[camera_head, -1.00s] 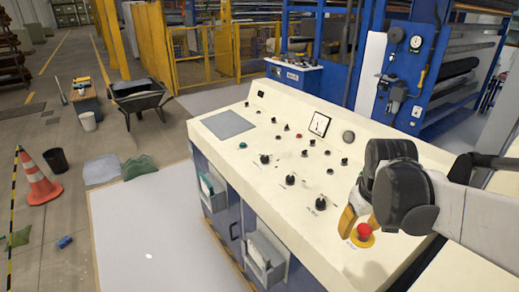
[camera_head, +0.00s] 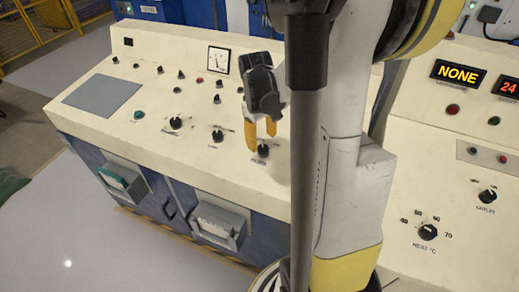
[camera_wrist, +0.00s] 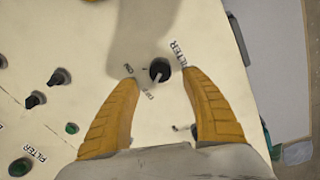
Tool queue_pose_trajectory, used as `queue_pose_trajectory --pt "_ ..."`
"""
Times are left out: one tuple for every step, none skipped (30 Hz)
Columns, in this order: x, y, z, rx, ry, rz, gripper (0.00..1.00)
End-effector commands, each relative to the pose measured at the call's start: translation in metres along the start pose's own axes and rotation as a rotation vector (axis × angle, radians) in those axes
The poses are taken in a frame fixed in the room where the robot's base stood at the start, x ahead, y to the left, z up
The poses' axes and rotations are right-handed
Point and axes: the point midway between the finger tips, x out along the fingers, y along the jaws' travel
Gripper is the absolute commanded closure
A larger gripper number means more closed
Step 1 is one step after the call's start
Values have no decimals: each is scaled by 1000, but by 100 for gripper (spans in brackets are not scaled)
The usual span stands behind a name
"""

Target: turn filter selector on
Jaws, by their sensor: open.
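The filter selector is a black rotary knob (camera_wrist: 160,70) with a pale pointer line on the cream panel, with the word FILTER printed beside it. Small position labels by it are hard to read. In the head view the knob (camera_head: 263,151) sits near the panel's front edge, just by my fingertips. My gripper (camera_head: 260,142) points down at it with two yellow-orange fingers. In the wrist view my gripper (camera_wrist: 160,77) is open, one finger on each side of the knob, with gaps; contact is not visible.
Other black knobs (camera_head: 217,135) (camera_head: 175,122) stand to the left on the same panel (camera_head: 140,72). A gauge (camera_head: 219,60) is behind. A second panel at right has a NONE display (camera_head: 458,74) and a dial (camera_head: 428,232). My arm hides the panel between.

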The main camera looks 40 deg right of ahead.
Motion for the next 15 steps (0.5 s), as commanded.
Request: queue_pose_trajectory --pt "14 0 0 1 0 0 45" --pt "19 0 0 1 0 0 45" --pt "25 0 0 1 0 0 45" --pt "30 0 0 1 0 0 45" --pt "33 0 0 1 0 0 45" --pt "38 0 0 1 0 0 45" --pt "40 0 0 1 0 0 45" --pt "42 0 0 1 0 0 45" --pt "44 0 0 1 0 0 45" --pt "46 0 0 1 0 0 45" --pt "46 0 0 1 1 0 45" --pt "47 0 0 1 1 0 45" --pt "47 0 0 1 1 0 45" --pt "47 0 0 1 1 0 45" --pt "47 0 0 1 1 0 45"
